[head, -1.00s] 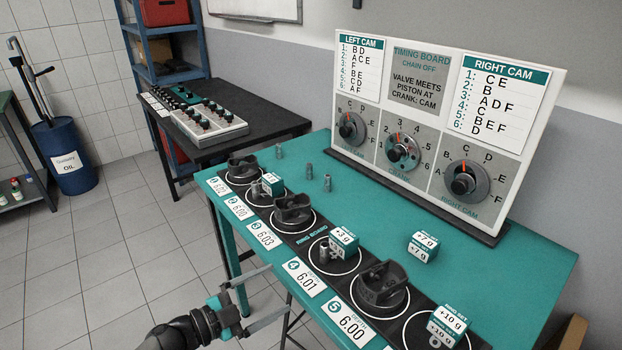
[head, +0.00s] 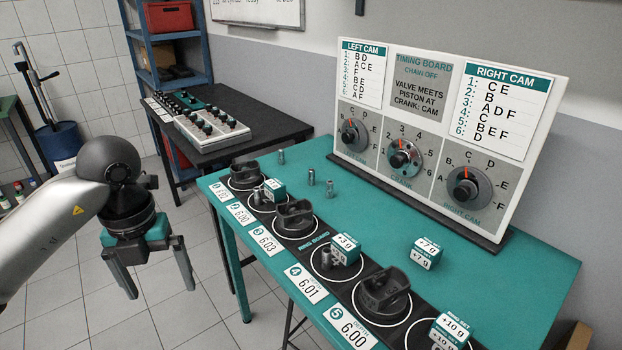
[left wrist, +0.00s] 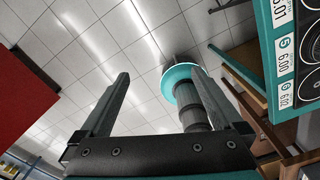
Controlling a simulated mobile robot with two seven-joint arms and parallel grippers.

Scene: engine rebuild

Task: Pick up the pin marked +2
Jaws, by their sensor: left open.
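Small grey pins stand on the teal table: one near the back edge (head: 281,157), and two close together, the left one (head: 311,177) and the right one (head: 330,188). Other grey pins stand on the ring board by the labelled boxes, one (head: 326,260) beside the +3 g box (head: 345,248) and one (head: 257,197) beside a small teal-and-white box (head: 274,190) whose label I cannot read. No +2 marking is readable on any pin. My left gripper (head: 159,288) is open and empty, over the floor left of the table. My right gripper is out of view.
The ring board (head: 318,240) holds several dark pistons, one (head: 382,290) near the front. A +7 g box (head: 426,253) and a +10 g box (head: 450,330) stand to the right. The timing board (head: 425,85) rises at the back. The teal table (head: 500,280) is clear at right.

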